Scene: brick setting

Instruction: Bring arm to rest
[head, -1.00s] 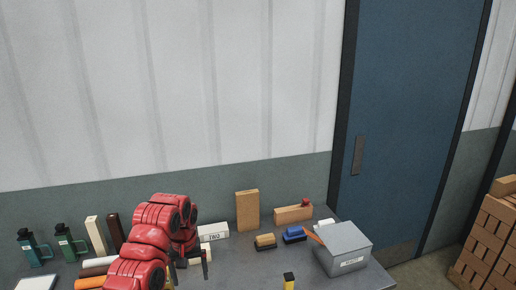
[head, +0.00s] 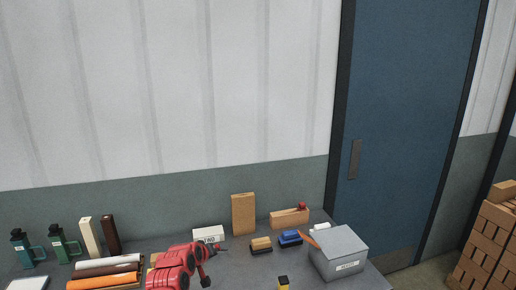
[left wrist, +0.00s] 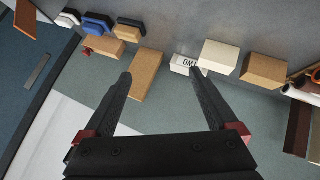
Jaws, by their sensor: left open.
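My left arm (head: 178,270) is red and comes in at the bottom of the head view, over the near part of the grey workbench. In the left wrist view my left gripper (left wrist: 160,76) has its two black fingers spread apart, with nothing between them. Its fingers point toward the bench items and the wall, and no object touches them there. In the head view the gripper is small and partly hidden by the arm. My right gripper is not in view.
On the bench (head: 240,272) stand a white labelled box (head: 209,234), an upright tan brick (head: 243,213), brushes (head: 290,238), a grey lidded box (head: 340,250), rolls (head: 105,272) and green bottles (head: 62,243). A blue door (head: 405,120) and stacked bricks (head: 492,240) are at right.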

